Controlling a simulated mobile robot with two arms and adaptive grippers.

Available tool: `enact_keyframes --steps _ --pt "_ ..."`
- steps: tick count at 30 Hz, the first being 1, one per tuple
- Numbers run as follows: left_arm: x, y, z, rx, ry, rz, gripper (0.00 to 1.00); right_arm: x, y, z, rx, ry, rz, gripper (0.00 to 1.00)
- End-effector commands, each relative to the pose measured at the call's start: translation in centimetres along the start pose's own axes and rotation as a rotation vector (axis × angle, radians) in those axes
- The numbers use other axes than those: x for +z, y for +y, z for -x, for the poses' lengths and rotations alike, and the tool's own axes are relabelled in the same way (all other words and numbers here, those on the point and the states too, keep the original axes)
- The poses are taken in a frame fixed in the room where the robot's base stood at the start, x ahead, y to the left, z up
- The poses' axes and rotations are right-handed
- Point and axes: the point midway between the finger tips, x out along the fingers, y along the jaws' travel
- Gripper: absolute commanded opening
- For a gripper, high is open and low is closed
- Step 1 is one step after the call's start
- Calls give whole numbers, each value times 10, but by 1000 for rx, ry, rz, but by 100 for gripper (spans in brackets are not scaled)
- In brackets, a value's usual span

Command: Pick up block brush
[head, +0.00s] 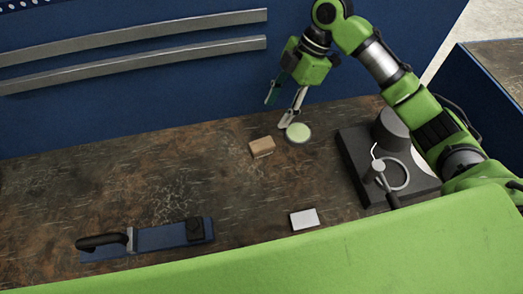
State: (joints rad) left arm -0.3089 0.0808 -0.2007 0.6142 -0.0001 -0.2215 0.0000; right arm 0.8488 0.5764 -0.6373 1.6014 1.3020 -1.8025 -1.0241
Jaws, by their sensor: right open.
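A small tan wooden block (261,147), which looks like the block brush, lies on the brown worktop (160,180) near the middle of the head view. Bristles cannot be made out. My right gripper (279,112) is open and empty, pointing down above and slightly right of the block. Its fingers are apart and do not appear to touch the block. One fingertip shows close to a round pale green disc (298,133). My left gripper is not in view.
A black device with a ring-shaped cable (352,163) stands right of the block. A small white box (304,219) lies nearer the front. A blue tool with a black handle (160,238) lies front left. A blue wall (130,115) closes the back. The worktop left of the block is clear.

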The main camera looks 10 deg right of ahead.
Motion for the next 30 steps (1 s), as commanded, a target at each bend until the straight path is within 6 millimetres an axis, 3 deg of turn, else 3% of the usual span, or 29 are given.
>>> enact_keyframes --steps 5,15,23,30 --pt "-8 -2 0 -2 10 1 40 1 -1 -20 -4 1 -1 49" --pt "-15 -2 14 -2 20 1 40 1 -1 -80 -3 1 -1 49" --pt "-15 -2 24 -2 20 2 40 2 -4 -98 -3 1 -2 49" --pt "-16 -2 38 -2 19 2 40 4 -6 -134 -2 0 -1 49"
